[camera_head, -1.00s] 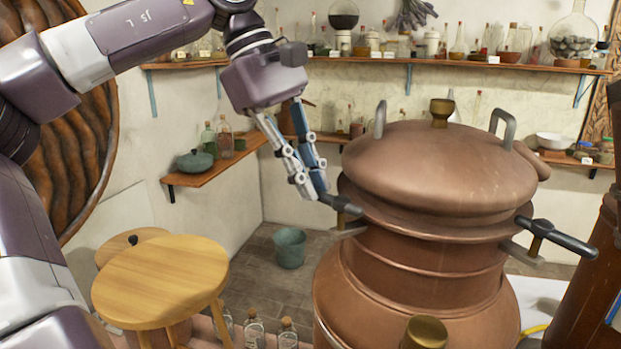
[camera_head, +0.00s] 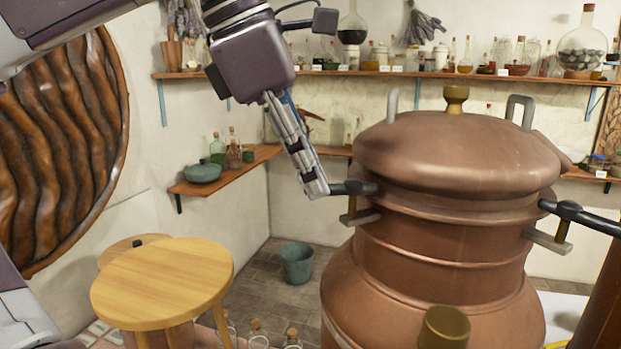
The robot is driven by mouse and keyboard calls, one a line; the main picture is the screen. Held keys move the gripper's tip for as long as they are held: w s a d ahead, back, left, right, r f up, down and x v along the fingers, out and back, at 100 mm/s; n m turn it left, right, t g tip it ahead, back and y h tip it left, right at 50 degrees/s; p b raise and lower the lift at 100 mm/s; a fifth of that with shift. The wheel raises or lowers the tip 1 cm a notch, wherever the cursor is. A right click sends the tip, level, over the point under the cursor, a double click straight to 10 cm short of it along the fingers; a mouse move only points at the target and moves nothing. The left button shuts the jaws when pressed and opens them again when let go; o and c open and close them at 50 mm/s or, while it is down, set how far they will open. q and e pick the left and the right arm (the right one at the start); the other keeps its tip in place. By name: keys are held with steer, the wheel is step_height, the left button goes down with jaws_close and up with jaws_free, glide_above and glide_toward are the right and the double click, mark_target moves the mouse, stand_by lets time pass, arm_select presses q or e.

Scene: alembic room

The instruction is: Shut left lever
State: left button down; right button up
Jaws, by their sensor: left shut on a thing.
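The left lever (camera_head: 352,188) is a short dark handle at the left side of the copper still (camera_head: 440,258), just below the rim of its domed lid (camera_head: 455,160). It points left, about level, above a metal bracket (camera_head: 359,217). My left gripper (camera_head: 315,187) comes down from above and is shut on the lever's outer end. Its fingers hide that end. The lid sits on the still. A matching right lever (camera_head: 585,217) sticks out to the right above its own bracket. My right gripper is out of view.
A round wooden stool (camera_head: 160,285) stands at lower left, with a green bucket (camera_head: 297,262) on the floor between it and the still. Wall shelves (camera_head: 390,72) with bottles run behind. Several small bottles (camera_head: 257,335) stand at the bottom edge.

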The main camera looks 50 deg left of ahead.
arm_select(q)
steer(key=shift+s+d+n+y+b, duration=0.25)
steer(key=shift+d+n+y, duration=0.25)
steer(key=shift+n, duration=0.6)
steer(key=shift+s+d+n+y+b, duration=0.15)
steer(key=shift+d+n+y, duration=0.35)
steer(key=shift+n, duration=0.6)
steer(key=c, duration=2)
jaws_free()
steer(key=shift+d, duration=0.1)
steer(key=shift+o, duration=0.2)
steer(key=shift+r, duration=0.1)
steer(key=v, duration=1.1)
steer(key=shift+s+r, duration=0.2)
steer(key=shift+r, duration=0.2)
steer(key=shift+d, duration=0.1)
